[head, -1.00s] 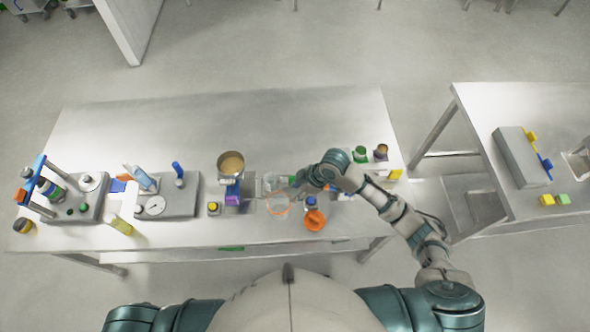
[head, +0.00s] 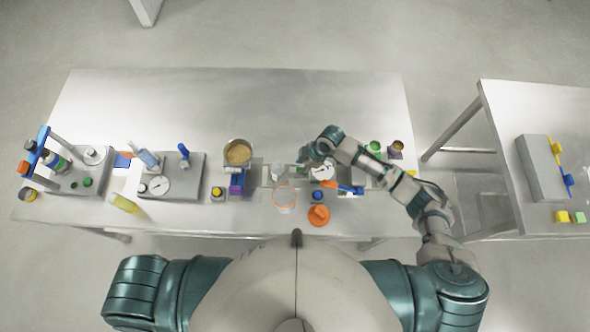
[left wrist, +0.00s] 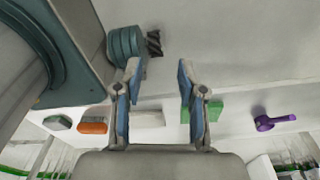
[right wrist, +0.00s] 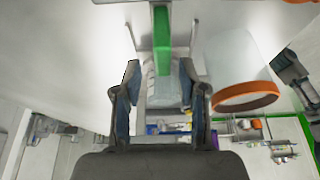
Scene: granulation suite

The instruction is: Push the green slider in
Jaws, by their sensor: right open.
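A green bar (right wrist: 162,35), which looks like the green slider, shows in the right wrist view at the top middle. It runs lengthwise, its near end just beyond the gap between my right fingers. My right gripper (right wrist: 160,82) is open, with a clear vessel seen between its fingers; contact with the bar cannot be told. In the head view this gripper (head: 303,165) is low over the bench beside a dial. No green slider can be made out there. My left gripper (left wrist: 158,72) shows open and empty in the left wrist view.
A clear cup with an orange rim (head: 285,198) and an orange knob (head: 319,215) stand on my side of the right gripper. A pan (head: 238,152) stands to its left. Small jars (head: 374,148) stand to the right. The bench's far strip (head: 240,95) is clear.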

